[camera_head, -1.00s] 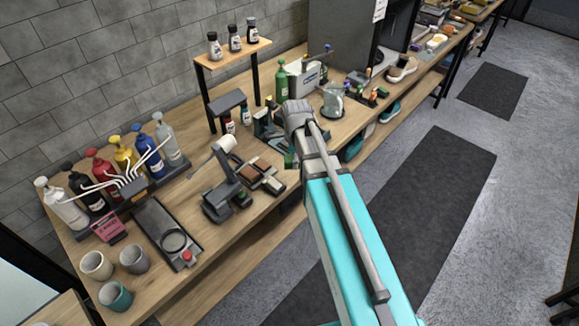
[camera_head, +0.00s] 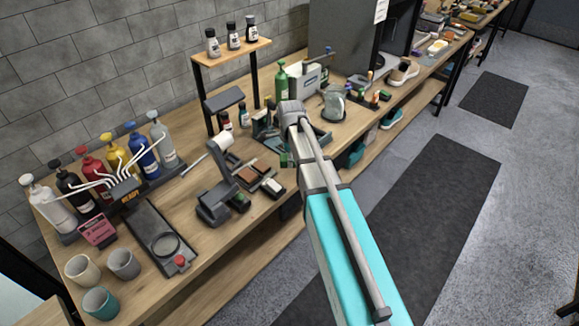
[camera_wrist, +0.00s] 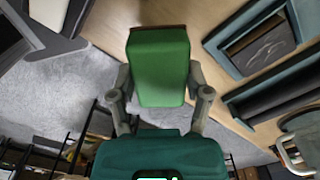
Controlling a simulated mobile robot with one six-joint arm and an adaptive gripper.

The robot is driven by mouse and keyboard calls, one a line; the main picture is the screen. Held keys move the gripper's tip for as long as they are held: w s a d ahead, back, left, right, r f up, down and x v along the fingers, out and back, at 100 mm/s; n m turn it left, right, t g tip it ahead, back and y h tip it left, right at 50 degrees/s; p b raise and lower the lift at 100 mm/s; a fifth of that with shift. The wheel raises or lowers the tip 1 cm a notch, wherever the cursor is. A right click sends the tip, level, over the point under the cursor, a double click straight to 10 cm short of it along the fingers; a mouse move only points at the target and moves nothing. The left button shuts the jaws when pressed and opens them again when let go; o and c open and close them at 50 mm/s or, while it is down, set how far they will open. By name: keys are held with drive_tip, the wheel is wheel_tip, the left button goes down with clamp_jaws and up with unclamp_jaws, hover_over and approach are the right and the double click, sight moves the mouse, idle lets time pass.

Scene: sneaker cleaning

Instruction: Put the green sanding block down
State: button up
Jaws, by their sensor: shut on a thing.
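The green sanding block (camera_wrist: 158,65) fills the middle of the wrist view. My gripper (camera_wrist: 160,90) is shut on it, with one finger on each side. In the wrist view the block is over the edge of the wooden workbench (camera_wrist: 115,18), and grey floor shows beside it. I cannot tell how high it is held. In the head view a small green part of the block (camera_head: 286,160) shows to the left of my arm's end, near the bench's front edge. My arm hides most of the gripper there.
A tray with brown and pale blocks (camera_head: 251,176) lies left of my gripper. A teal tray (camera_wrist: 265,42) is to the right in the wrist view. A grey tape dispenser (camera_head: 218,195), several pump bottles (camera_head: 115,160) and cups (camera_head: 100,302) crowd the left of the bench.

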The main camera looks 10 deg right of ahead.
sight(290, 170)
drive_tip(key=shift+w+f+b, duration=0.5)
drive_tip(key=shift+f+b, duration=1.5)
drive_tip(key=shift+f, duration=0.05)
drive_tip(key=shift+f, duration=0.1)
drive_tip(key=o, duration=1)
drive_tip(key=shift+s, duration=0.1)
drive_tip(key=shift+r, duration=0.2)
wheel_tip(290, 170, up, 12)
drive_tip(key=p, duration=1.2)
